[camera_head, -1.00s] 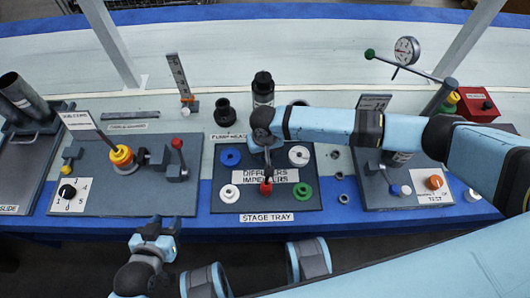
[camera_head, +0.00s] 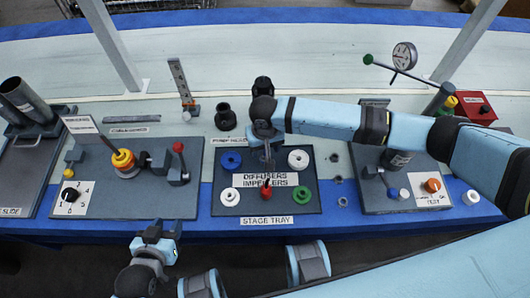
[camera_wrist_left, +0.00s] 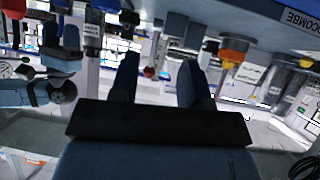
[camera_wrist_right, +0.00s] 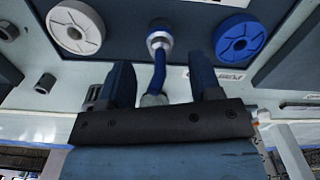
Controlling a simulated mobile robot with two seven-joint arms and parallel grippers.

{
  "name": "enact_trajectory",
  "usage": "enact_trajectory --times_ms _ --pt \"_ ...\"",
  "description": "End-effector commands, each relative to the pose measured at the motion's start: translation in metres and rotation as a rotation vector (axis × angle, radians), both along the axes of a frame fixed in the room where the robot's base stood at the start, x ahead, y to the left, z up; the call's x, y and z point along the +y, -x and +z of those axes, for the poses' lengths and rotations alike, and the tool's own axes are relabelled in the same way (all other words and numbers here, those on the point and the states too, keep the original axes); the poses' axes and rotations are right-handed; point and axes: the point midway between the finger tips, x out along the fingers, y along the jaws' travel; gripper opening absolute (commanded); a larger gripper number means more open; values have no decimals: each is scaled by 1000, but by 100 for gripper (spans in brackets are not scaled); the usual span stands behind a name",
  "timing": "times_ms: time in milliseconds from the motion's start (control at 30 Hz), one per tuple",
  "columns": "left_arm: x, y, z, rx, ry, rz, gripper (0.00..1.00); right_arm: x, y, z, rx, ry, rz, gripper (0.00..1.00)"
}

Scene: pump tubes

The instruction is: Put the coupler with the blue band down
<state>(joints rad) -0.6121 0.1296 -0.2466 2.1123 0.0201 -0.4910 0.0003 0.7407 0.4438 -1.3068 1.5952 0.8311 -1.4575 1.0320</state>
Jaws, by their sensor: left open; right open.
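My right gripper (camera_head: 267,143) is over the stage tray (camera_head: 220,207), pointing down, with its fingers open. In the right wrist view, a slim piece with a blue middle and pale metal ends, which looks like the coupler with the blue band (camera_wrist_right: 157,72), is between the spread fingers (camera_wrist_right: 160,85). I cannot tell whether it touches a finger or stands on the tray. In the head view the wrist and fingers largely hide it. My left gripper (camera_head: 163,230) is open and empty in front of the bench, and its spread fingers also show in the left wrist view (camera_wrist_left: 160,80).
The tray holds a blue disc (camera_head: 231,161), two white discs (camera_head: 298,160) (camera_head: 229,195), a green disc (camera_head: 303,196) and a red part (camera_head: 266,186). A black cup (camera_head: 225,118) stands behind it. Fixture plates with knobs flank the tray; a gauge (camera_head: 404,56) rises at right.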

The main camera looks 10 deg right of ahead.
Motion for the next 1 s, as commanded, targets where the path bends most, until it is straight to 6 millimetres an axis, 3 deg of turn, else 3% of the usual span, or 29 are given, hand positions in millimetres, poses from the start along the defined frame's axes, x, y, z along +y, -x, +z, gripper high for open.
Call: enact_trajectory --times_ms 33,200,400,667,1000 --pt "0 0 3 3 1 1 43 1 0 15 -1 -3 0 58" --pt "1 1 4 11 2 4 43 1 0 46 -1 -2 0 58" --pt "1 1 3 17 4 7 43 0 0 65 0 0 0 58" --pt "1 1 0 24 5 9 43 10 7 63 -6 -43 21 58" --pt "1 0 4 16 6 11 43 81 61 43 -209 -447 157 58"
